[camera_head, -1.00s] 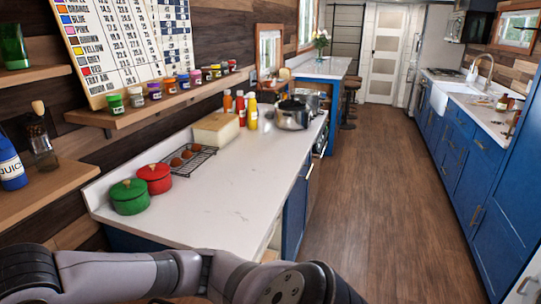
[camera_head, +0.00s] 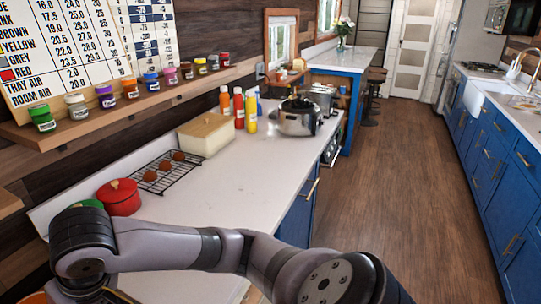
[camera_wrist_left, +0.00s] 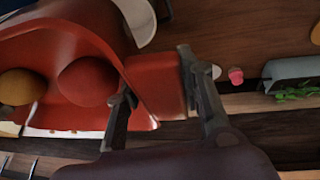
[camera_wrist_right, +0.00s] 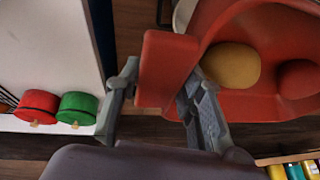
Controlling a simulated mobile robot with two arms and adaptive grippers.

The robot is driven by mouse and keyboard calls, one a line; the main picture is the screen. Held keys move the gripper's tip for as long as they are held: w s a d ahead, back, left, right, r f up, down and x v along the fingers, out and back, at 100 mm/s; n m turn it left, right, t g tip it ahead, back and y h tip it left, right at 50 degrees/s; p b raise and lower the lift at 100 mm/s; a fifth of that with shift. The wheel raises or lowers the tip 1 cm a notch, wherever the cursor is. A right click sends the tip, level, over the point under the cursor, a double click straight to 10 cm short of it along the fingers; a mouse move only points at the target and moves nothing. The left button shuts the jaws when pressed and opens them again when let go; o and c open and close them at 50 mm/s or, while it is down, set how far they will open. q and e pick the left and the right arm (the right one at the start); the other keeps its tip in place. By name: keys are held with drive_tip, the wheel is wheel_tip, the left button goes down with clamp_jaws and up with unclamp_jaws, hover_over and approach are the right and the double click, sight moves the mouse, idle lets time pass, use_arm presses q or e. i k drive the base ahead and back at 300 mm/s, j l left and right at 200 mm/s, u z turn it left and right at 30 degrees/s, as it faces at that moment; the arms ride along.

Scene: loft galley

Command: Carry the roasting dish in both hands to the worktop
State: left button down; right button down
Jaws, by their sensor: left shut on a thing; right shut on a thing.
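The roasting dish is orange-red with round food in it. In the left wrist view my left gripper (camera_wrist_left: 160,95) is shut on one handle of the roasting dish (camera_wrist_left: 152,60). In the right wrist view my right gripper (camera_wrist_right: 160,98) is shut on the other handle of the dish (camera_wrist_right: 255,104); a yellow round item and a red one lie inside. In the head view only a sliver of orange shows at the bottom left, and both grippers are out of sight. The white worktop (camera_head: 228,190) runs along the left wall, ahead of me.
On the worktop stand a red pot (camera_head: 119,199), a partly hidden green pot (camera_head: 88,203), a wire rack (camera_head: 165,172) with brown round items, a lidded box (camera_head: 207,135), sauce bottles (camera_head: 239,108) and a large pot (camera_head: 296,118). The worktop's front middle is bare. Floor (camera_head: 380,170) lies open rightward.

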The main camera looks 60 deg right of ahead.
sight(255, 174)
drive_tip(key=l+z, duration=0.1)
drive_tip(key=l, duration=0.85)
drive_tip(key=l+z, duration=0.1)
drive_tip(key=l, duration=0.85)
drive_tip(key=i+l+z, duration=0.1)
drive_tip(key=l, duration=0.85)
drive_tip(key=i+l, duration=0.1)
drive_tip(key=l, duration=0.3)
drive_tip(key=l+z, duration=0.1)
drive_tip(key=l, duration=0.25)
drive_tip(key=i+l, duration=0.15)
drive_tip(key=l, duration=0.25)
drive_tip(key=i+j, duration=0.15)
drive_tip(key=i, duration=0.15)
